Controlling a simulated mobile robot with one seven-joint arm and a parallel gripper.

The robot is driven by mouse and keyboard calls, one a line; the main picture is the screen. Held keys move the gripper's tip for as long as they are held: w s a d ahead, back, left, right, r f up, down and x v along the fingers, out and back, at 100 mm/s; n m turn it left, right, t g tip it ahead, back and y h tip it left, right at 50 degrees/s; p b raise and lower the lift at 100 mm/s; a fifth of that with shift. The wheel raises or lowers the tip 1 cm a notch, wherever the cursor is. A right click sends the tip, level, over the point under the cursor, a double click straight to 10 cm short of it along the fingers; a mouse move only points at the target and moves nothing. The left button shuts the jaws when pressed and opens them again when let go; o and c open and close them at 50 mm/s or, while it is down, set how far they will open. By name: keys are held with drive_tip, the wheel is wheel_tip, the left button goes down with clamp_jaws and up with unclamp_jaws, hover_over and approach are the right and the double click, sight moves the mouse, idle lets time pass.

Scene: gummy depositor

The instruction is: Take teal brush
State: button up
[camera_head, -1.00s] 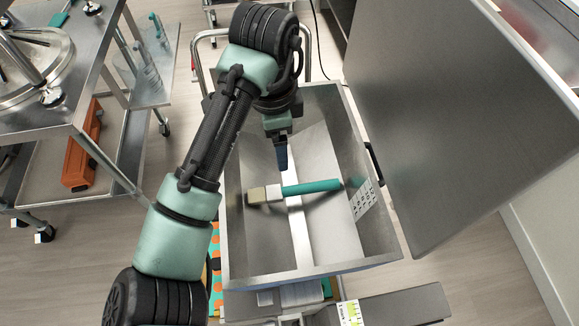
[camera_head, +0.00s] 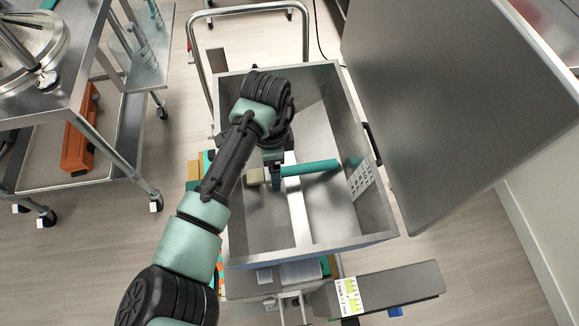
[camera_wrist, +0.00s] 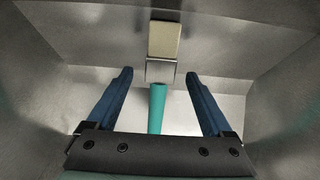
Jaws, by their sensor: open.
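The teal brush lies inside the metal hopper (camera_head: 366,218). Its teal handle (camera_head: 312,167) points right in the head view and its pale bristle head is at the left. In the wrist view the brush (camera_wrist: 157,106) runs up the middle, with the handle between my fingers and the pale head beyond them. My gripper (camera_head: 277,178) is down inside the hopper at the brush, near where handle and head meet. In the wrist view its two blue fingers (camera_wrist: 160,92) are open, one on each side of the handle with a gap. Part of the brush is hidden behind my gripper.
The hopper's sloped walls surround my gripper closely. A large grey metal panel (camera_head: 440,100) stands to the right. A steel cart (camera_head: 100,60) with an orange case (camera_head: 78,135) below is at the left. A labelled grey box (camera_head: 385,288) sits in front.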

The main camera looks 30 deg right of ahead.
drive_tip(key=shift+f, duration=0.55)
clamp_jaws()
drive_tip(key=shift+r, duration=0.1)
wheel_tip(320, 180, up, 10)
idle(0.4)
drive_tip(key=c, duration=0.8)
unclamp_jaws()
clamp_jaws()
